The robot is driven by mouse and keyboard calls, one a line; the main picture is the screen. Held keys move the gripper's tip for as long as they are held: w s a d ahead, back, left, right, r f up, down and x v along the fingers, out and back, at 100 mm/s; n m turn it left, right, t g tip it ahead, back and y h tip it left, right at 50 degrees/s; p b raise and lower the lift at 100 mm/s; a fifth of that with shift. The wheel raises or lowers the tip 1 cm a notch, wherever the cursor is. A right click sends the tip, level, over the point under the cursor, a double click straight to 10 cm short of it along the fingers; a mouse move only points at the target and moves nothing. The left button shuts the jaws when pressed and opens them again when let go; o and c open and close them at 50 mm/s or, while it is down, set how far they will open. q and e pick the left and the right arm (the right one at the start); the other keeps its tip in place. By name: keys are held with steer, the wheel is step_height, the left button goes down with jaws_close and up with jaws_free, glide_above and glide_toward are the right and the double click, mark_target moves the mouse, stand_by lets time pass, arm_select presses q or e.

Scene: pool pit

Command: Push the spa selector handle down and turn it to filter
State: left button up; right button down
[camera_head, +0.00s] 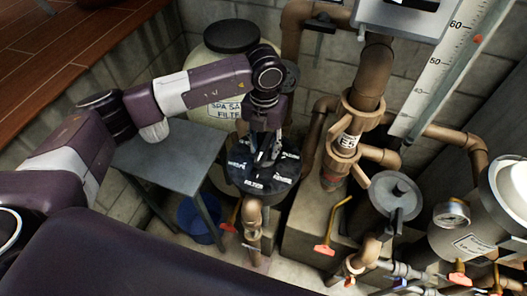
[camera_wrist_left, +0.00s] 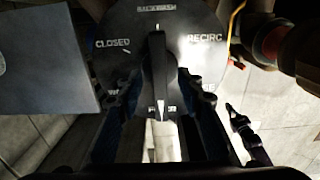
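The spa selector is a round black dial (camera_head: 243,176) with white labels on top of the valve; "FILTER" reads at its near edge in the head view. In the left wrist view the dial (camera_wrist_left: 118,62) shows "CLOSED" left, "RECIRC" right and "BACKWASH" at top. The dark bar handle (camera_wrist_left: 158,62) lies across its middle, its white-marked end over the partly covered bottom label. My left gripper (camera_head: 264,156) is above the dial, pointing down. In the wrist view its fingers (camera_wrist_left: 157,82) straddle the handle with slight gaps.
A grey table (camera_head: 170,150) stands left of the valve, with a blue bucket (camera_head: 198,219) below. Brown pipes (camera_head: 370,75) and a grey-lidded strainer (camera_head: 395,192) stand to the right. Orange-handled valves (camera_head: 325,249) are in front. A cream filter tank (camera_head: 214,72) is behind.

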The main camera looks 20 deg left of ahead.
arm_select(q)
step_height(320, 180, up, 7)
steer(key=p, duration=0.3)
steer(key=shift+r+p, duration=0.1)
steer(key=shift+p, duration=0.25)
stand_by(0.5)
